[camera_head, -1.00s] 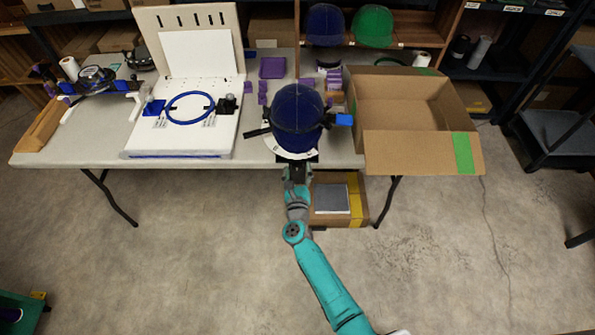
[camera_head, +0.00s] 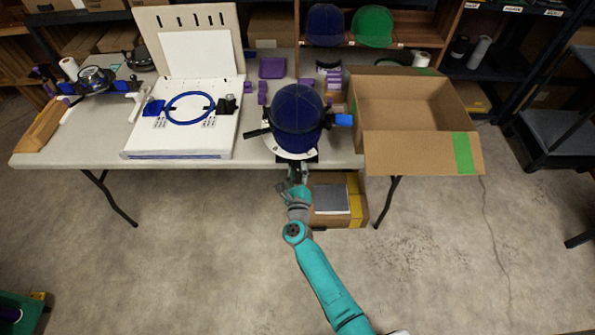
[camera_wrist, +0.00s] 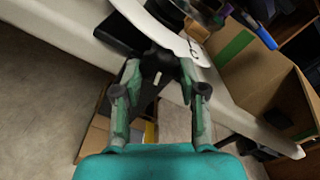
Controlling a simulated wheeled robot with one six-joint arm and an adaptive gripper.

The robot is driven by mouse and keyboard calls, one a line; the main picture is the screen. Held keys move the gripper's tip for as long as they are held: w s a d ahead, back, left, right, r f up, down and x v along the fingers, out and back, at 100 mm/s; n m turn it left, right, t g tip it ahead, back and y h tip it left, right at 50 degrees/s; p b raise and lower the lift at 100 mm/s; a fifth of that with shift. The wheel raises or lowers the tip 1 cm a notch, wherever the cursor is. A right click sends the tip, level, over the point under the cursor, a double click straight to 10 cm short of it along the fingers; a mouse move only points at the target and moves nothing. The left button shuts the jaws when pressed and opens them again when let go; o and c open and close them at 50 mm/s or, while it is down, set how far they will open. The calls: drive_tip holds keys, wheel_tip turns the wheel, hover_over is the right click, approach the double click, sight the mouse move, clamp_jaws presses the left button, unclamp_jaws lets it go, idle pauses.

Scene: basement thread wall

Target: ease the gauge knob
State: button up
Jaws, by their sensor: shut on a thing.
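A cap gauge with a dark blue cap (camera_head: 297,108) on it stands at the table's front edge, with a white plate (camera_head: 275,146) under the cap. My gripper (camera_head: 297,174) is at the front of this gauge, below the cap. In the wrist view the two fingers of my gripper (camera_wrist: 160,70) are closed around a dark part at the table edge, the gauge knob (camera_wrist: 157,76). The white plate (camera_wrist: 150,22) also shows above the fingers.
An open cardboard box (camera_head: 400,105) stands right of the gauge. A white board with a blue hoop (camera_head: 190,108) lies to the left. Another carton (camera_head: 352,205) sits on the floor under the table, close to my arm.

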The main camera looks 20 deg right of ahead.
drive_tip(key=n, duration=0.6)
drive_tip(key=shift+r+n, duration=0.1)
drive_tip(key=shift+n, duration=0.2)
drive_tip(key=n, duration=0.6)
drive_tip(key=shift+r+n, duration=0.1)
drive_tip(key=shift+n, duration=0.2)
drive_tip(key=o, duration=1.1)
drive_tip(key=shift+o, duration=0.2)
drive_tip(key=v, duration=1.2)
